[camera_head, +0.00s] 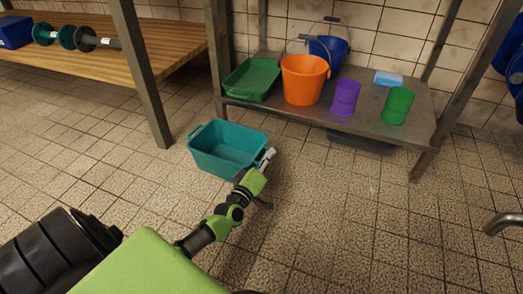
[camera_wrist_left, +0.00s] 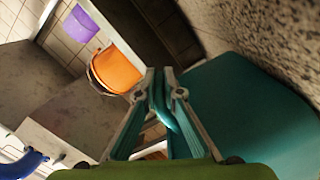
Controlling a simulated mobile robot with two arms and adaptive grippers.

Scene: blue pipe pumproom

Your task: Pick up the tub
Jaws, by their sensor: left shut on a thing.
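The teal tub (camera_head: 228,150) is in the middle of the head view, upright or nearly so, in front of the metal shelf. I cannot tell for sure whether it touches the floor. My left gripper (camera_head: 267,158) is at the tub's right end. In the left wrist view the fingers (camera_wrist_left: 161,85) are closed together on the tub's edge or handle, and the teal wall of the tub (camera_wrist_left: 245,115) fills the right side. The exact contact is partly hidden by the fingers. My right gripper is not in view.
The metal shelf (camera_head: 420,118) behind holds a green tray (camera_head: 252,79), an orange bucket (camera_head: 303,80), a blue bucket (camera_head: 330,49), a purple container (camera_head: 345,97), a green container (camera_head: 397,105) and a blue block (camera_head: 388,79). A wooden bench (camera_head: 170,50) stands left. Tiled floor at right is clear.

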